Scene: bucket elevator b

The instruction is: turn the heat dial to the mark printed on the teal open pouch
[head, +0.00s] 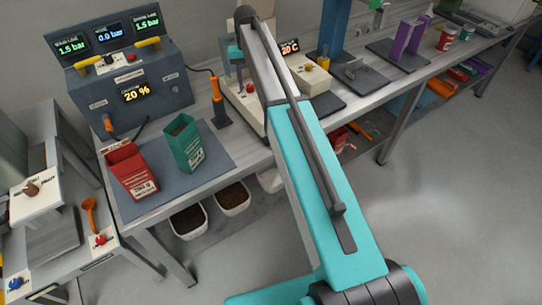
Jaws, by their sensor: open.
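The teal open pouch (185,142) stands upright on a dark mat on the bench, beside a red pouch. It has a white printed label, too small to read here. The knob's scale and pointer cannot be read. My arm reaches from the lower right up across the bench to this station. I cannot make out my gripper; the arm hides that area.
A red pouch (131,171) stands left of the teal one. A grey console (128,80) with several displays and yellow handles is at the back left. An orange-handled tool (217,100) stands upright near the station. Bins sit below the bench; floor at right is clear.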

